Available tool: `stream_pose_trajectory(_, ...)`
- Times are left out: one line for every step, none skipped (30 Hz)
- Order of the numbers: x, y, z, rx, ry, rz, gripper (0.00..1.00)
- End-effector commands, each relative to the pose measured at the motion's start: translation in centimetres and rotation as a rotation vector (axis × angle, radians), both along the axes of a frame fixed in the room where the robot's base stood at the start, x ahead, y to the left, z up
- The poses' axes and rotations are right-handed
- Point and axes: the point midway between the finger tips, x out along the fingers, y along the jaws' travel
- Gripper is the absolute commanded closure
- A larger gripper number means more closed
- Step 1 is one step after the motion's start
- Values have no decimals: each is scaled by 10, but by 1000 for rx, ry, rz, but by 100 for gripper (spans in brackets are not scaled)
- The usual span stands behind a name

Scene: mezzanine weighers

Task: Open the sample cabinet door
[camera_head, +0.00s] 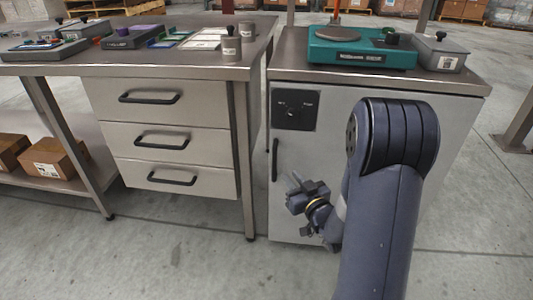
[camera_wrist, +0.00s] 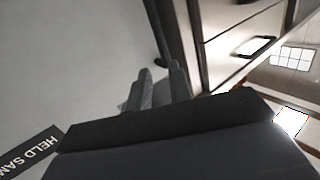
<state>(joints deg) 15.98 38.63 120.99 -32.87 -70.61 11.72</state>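The sample cabinet is the grey steel cabinet on the right in the head view, and its front door (camera_head: 335,130) looks shut and flush. A black vertical handle (camera_head: 274,160) sits near the door's left edge; the wrist view also shows a dark handle (camera_wrist: 157,32) ahead of the fingers. My gripper (camera_head: 293,182) is in front of the door, to the right of and slightly below the handle. In the wrist view its two fingers (camera_wrist: 162,82) stand apart with nothing between them. My arm hides the door's right part.
A workbench (camera_head: 242,73) with three drawers (camera_head: 165,142) stands left of the cabinet, its leg close to the cabinet's left side. A teal scale (camera_head: 362,52) and a grey box (camera_head: 440,52) are on the cabinet top. The floor (camera_head: 180,250) in front is clear.

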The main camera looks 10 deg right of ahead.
Motion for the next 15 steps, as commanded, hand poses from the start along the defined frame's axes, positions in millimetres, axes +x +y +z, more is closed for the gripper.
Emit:
stream_pose_trajectory(1,0,1,-2,-18,7,80)
stream_pose_trajectory(1,0,1,-3,-28,11,80)
stream_pose_trajectory(2,1,2,-5,-35,15,80)
stream_pose_trajectory(4,2,2,-6,-38,17,80)
stream_pose_trajectory(6,3,2,-6,-40,18,80)
stream_pose_trajectory(9,4,2,-7,-42,20,80)
stream_pose_trajectory(13,5,2,-7,-42,20,80)
stream_pose_trajectory(17,6,2,-7,-41,20,80)
stream_pose_trajectory(24,8,2,-8,-43,21,80)
stream_pose_trajectory(29,10,2,-6,-43,21,80)
stream_pose_trajectory(35,12,2,-7,-42,20,80)
stream_pose_trajectory(42,14,1,-7,-42,20,80)
stream_pose_trajectory(48,16,1,-7,-42,21,80)
stream_pose_trajectory(54,18,1,-6,-42,21,80)
stream_pose_trajectory(61,19,1,-6,-42,19,80)
